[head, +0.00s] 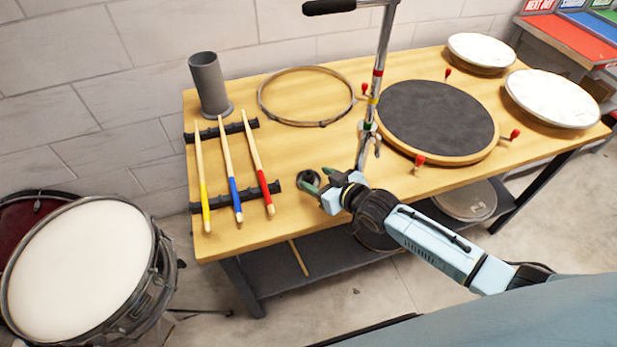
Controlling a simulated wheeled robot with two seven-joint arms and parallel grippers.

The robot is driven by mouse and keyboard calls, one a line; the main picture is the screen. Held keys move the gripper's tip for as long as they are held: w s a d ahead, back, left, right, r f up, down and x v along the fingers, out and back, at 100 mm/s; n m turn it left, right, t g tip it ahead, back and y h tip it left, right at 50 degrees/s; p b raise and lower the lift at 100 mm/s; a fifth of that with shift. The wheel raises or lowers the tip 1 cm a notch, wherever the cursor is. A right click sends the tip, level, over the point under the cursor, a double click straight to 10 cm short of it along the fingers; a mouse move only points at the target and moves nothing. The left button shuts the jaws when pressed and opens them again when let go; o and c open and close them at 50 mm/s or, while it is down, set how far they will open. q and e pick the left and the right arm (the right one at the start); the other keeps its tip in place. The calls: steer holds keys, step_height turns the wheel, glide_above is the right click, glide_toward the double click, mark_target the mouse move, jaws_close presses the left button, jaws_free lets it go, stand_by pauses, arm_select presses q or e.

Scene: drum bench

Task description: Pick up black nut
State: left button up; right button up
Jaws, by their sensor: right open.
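A small round black piece, which looks like the black nut (307,178), lies on the wooden bench top (300,145) near its front edge. It is just right of the drumsticks. My right gripper (319,181) comes in from the right, with its greenish fingertips pointing left at the nut. The jaws are open. The fingertips overlap the near right part of the nut in the head view, and I cannot tell whether they touch it. My left gripper is not in view.
Three drumsticks (228,165) lie on black racks left of the nut. A chrome stand (378,85) rises just behind my right gripper. A grey cup (209,84), a hoop (268,105) and a black drum pad (437,118) stand farther back. A snare drum (80,262) is at lower left.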

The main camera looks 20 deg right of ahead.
mark_target(308, 177)
steer(key=shift+x, duration=1.2)
steer(key=c, duration=1.1)
steer(key=shift+o, duration=0.2)
